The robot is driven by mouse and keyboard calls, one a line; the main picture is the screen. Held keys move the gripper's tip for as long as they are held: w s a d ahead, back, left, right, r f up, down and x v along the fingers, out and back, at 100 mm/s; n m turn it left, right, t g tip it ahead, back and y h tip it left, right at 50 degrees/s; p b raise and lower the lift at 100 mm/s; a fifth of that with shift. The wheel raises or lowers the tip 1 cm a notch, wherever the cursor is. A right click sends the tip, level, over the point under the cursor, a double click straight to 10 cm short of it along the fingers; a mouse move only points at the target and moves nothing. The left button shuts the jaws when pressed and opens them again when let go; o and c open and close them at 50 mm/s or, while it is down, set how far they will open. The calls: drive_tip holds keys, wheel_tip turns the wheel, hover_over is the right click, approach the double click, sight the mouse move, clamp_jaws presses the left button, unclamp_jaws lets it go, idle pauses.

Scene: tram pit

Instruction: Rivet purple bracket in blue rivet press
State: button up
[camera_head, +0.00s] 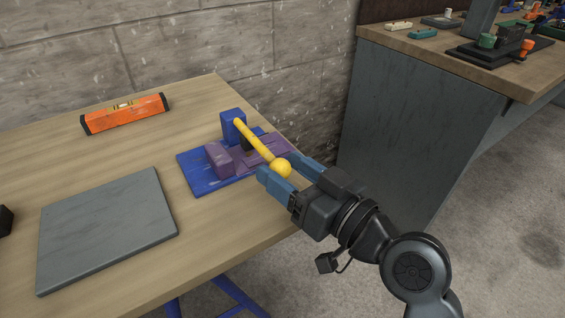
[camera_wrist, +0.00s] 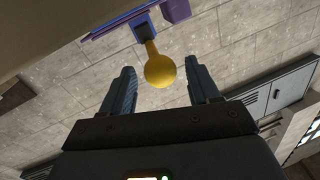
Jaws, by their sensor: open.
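The blue rivet press (camera_head: 206,183) stands near the right edge of the wooden table, with a blue post at its back. A yellow lever (camera_head: 256,142) slopes down from that post to a round yellow knob (camera_head: 281,168). The purple bracket (camera_head: 219,158) sits on the press base, with a flat purple part reaching right under the lever. My gripper (camera_head: 283,172) is open, its blue fingers on either side of the knob. In the wrist view the knob (camera_wrist: 160,71) lies between the spread fingers, with gaps on both sides. Whether the bracket is fully seated is hard to tell.
A grey slab (camera_head: 107,228) lies on the table's front left. An orange spirit level (camera_head: 124,113) lies at the back. A brick wall (camera_head: 180,50) stands behind the table. A grey workbench (camera_head: 420,120) with several parts stands to the right.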

drive_tip(key=shift+x, duration=0.8)
drive_tip(key=shift+c, duration=0.4)
clamp_jaws()
